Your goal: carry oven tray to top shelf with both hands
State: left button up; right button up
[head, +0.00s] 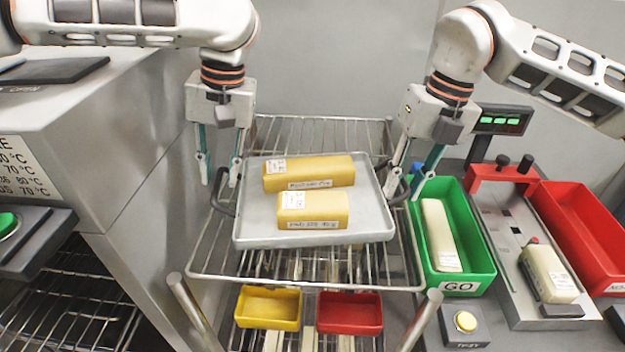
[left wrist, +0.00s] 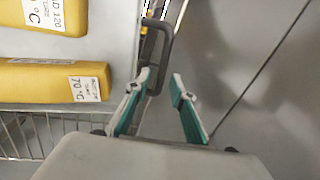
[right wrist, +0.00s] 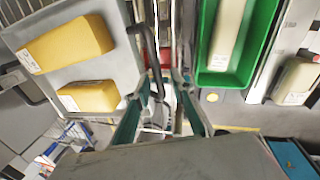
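The grey oven tray (head: 365,225) carries two yellow labelled blocks (head: 308,173) and (head: 312,212). It appears to lie on the upper wire shelf (head: 215,262), slightly turned. It has a dark handle at each side. My left gripper (head: 218,184) is open at the left handle (head: 222,196); in the left wrist view the handle (left wrist: 166,30) reaches down toward the gap between the fingertips. My right gripper (head: 404,195) is open at the right handle; in the right wrist view the handle (right wrist: 153,62) lies at the fingertips, partly hidden. Neither gripper visibly clamps its handle.
Below are a yellow bin (head: 268,308) and a red bin (head: 350,312). At right stand a green GO crate (head: 470,275) with a pale block, a scale (head: 515,290), a red crate (head: 590,230) and a yellow button (head: 465,321). A grey cabinet (head: 110,130) closes off the left.

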pick_arm(q)
jog(key=v, duration=1)
jog(key=shift+r, duration=0.35)
pick_arm(e)
notch_tip(320, 180, up, 12)
jog(key=d, duration=0.2)
jog(key=shift+w+d, duration=0.15)
jog(key=shift+w, duration=0.05)
jog(key=shift+f, duration=0.1)
